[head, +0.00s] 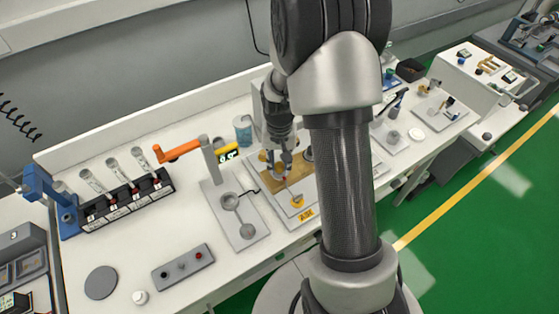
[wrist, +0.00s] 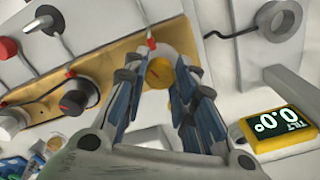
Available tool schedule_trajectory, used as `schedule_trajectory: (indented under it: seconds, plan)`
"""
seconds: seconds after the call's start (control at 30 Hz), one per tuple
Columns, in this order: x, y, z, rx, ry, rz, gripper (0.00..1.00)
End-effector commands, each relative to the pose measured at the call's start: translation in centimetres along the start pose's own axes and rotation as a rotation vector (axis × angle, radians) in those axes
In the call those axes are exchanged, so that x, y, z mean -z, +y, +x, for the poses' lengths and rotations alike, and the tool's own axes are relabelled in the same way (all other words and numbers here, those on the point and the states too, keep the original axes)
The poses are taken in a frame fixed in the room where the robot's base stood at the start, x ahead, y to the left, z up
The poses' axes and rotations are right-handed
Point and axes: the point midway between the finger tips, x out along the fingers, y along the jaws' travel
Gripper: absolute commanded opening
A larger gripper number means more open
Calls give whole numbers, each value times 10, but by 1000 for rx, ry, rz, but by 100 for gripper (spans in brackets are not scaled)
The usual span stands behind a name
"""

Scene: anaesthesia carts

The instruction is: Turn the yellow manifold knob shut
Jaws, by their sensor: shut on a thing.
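The yellow manifold knob (wrist: 159,73) sits on a tan manifold plate (wrist: 122,48) in the wrist view. My gripper (wrist: 160,65) has its two fingers on either side of the knob and is shut on it. A small red pointer (wrist: 152,40) shows at the knob's far edge. In the head view my gripper (head: 286,168) reaches down to the tan plate (head: 257,170), and the fingers hide the gripped knob there.
A dark knob with a red pointer (wrist: 76,96) and a red knob (wrist: 8,47) are left in the wrist view. A yellow tilt display (wrist: 277,121) reads 0.0°. The front-left bench has bare areas.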

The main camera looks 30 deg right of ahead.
Motion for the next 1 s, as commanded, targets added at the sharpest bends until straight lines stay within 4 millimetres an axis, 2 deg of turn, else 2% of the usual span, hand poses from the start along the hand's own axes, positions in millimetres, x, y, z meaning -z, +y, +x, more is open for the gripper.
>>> schedule_trajectory:
  seconds: [0.2,0.5,1.0]
  plan:
    - [0,0,0,0,-1,181,1]
    - [0,0,0,0,0,352,1]
    - [0,0,0,0,0,423,1]
